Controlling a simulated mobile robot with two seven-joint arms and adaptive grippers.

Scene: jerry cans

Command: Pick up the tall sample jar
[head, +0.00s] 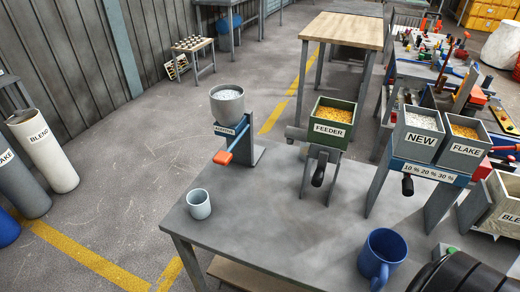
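A small pale grey cylindrical container (199,205), open at the top, stands upright near the left front edge of the grey table (270,235). It could be the sample jar, but I see no label on it. A wider blue mug (382,258) with a handle stands upright at the table's front, right of the middle. No other jar is clear on the table. I see neither gripper in the head view, and nothing touches the container or the mug.
Behind them stand a hopper with white pellets (228,107), a green FEEDER box (330,125) and NEW (420,138) and FLAKE (462,145) bins. A dark ribbed shape fills the bottom right corner. The table's middle is clear.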

